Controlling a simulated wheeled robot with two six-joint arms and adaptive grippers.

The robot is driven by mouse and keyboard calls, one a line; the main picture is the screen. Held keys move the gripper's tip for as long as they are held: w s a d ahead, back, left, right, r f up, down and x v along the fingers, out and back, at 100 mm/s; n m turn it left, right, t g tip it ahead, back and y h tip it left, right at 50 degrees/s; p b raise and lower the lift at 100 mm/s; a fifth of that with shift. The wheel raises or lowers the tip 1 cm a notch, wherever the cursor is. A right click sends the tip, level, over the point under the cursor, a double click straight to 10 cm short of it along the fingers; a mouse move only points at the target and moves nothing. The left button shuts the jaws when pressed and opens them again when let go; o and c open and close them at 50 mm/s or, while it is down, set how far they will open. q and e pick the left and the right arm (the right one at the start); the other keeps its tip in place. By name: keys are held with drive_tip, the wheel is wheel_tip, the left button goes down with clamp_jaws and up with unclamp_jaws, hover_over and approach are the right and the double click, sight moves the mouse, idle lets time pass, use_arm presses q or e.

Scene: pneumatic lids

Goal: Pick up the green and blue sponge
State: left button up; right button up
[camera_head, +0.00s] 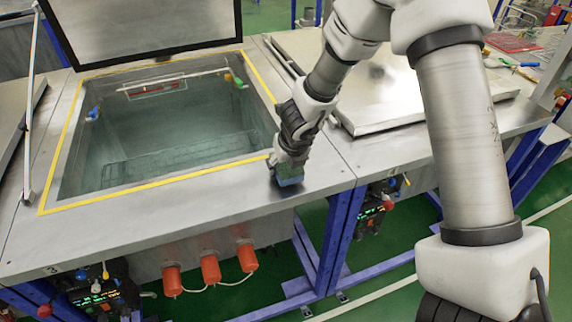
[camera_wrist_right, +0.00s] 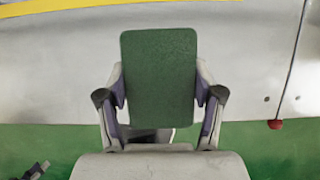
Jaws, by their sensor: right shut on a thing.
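The green and blue sponge (camera_head: 289,174) shows in the head view at the front right of the open tank, just past the yellow edge line. In the right wrist view its green face (camera_wrist_right: 159,78) fills the space between the fingers. My right gripper (camera_wrist_right: 160,105) is shut on the sponge, one finger against each long side. In the head view the right gripper (camera_head: 288,165) is at the metal table top. I cannot tell whether the sponge touches the surface. My left gripper is not in view.
The open tank (camera_head: 110,185) lies left of the right gripper, with its raised lid (camera_head: 140,25) behind. A closed metal lid (camera_head: 390,95) lies to the right. Red knobs (camera_head: 210,268) hang below the table's front edge. Bare table top (camera_head: 180,210) runs along the front.

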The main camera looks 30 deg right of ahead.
sight(281, 177)
wheel_tip(281, 177, up, 4)
drive_tip(key=shift+f+p, duration=0.25)
drive_tip(key=shift+p, duration=0.65)
drive_tip(key=s+a+f+b, duration=0.1)
drive_tip(key=b, duration=0.1)
drive_tip(key=shift+s+a+f+b, duration=0.15)
drive_tip(key=shift+s+b, duration=0.05)
drive_tip(key=shift+b, duration=0.1)
drive_tip(key=s+a+b, duration=0.2)
drive_tip(key=s, duration=0.1)
drive_tip(key=shift+a, duration=0.3)
drive_tip(key=s+a+r+b, duration=0.1)
drive_tip(key=s+a+r, duration=0.1)
drive_tip(key=s+a, duration=0.5)
drive_tip(key=shift+s+a, duration=0.1)
